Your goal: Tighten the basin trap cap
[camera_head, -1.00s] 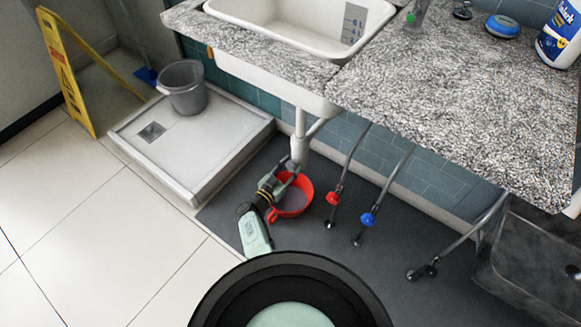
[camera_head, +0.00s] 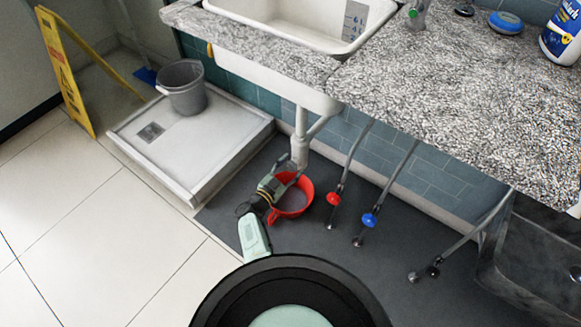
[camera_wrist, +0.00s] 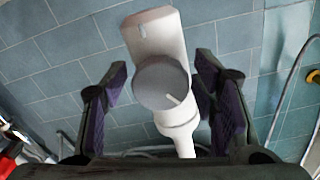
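The basin trap (camera_head: 301,148) hangs under the white basin; it is white and upright. In the wrist view its cap (camera_wrist: 161,84) is a round grey-white face with a short pale line at its lower right. My gripper (camera_wrist: 162,72) is open, with one purple-padded finger on each side of the cap and a visible gap on both sides. In the head view my gripper (camera_head: 284,168) is small and partly merged with the trap's lower end, so contact cannot be told there.
A red bowl (camera_head: 307,187) stands on the dark mat below the trap. Hoses with a red valve (camera_head: 334,198) and a blue valve (camera_head: 369,220) hang to the right. A shower tray (camera_head: 215,150) with a grey bucket (camera_head: 182,88) is at left. The speckled countertop (camera_head: 440,100) overhangs.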

